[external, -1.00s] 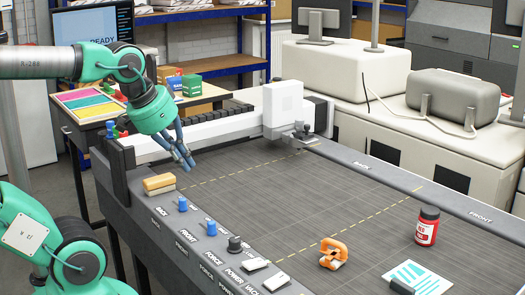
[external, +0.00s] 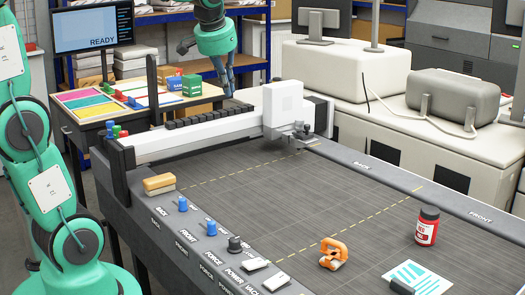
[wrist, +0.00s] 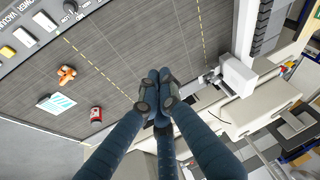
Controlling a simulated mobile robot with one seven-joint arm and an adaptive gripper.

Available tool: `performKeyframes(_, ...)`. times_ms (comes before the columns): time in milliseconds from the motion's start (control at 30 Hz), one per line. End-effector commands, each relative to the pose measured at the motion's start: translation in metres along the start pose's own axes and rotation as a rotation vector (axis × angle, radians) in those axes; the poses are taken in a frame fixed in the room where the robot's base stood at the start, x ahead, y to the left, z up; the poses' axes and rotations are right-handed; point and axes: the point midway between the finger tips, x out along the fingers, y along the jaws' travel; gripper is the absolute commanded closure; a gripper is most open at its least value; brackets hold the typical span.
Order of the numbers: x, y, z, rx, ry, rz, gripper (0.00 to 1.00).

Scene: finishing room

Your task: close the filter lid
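I cannot pick out a filter lid with certainty in either view. A grey rounded casing (external: 453,96) sits on a white cabinet at the back right in the external view; whether it belongs to the filter, I cannot tell. My gripper (external: 228,88) points down, high behind the cutting table's white beam and well apart from that casing. In the wrist view, the blue fingers of my gripper (wrist: 156,95) come together at their dark tips. Nothing shows between them.
The cutting table (external: 270,205) holds an orange clamp-like tool (external: 333,253), a red jar (external: 427,226) and a patterned card (external: 418,278). A white carriage (external: 283,108) stands on the beam (external: 190,137). A side table with a screen (external: 94,27) is at the left. The middle surface is mostly clear.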

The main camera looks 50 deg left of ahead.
Motion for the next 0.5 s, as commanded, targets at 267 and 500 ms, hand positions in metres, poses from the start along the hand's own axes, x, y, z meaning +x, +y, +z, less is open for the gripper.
performKeyframes(267,0.017,-0.028,-0.075,-0.077,-0.032,-0.067,1.0)
performKeyframes(500,0.039,-0.056,-0.134,-0.145,-0.054,-0.126,1.0)
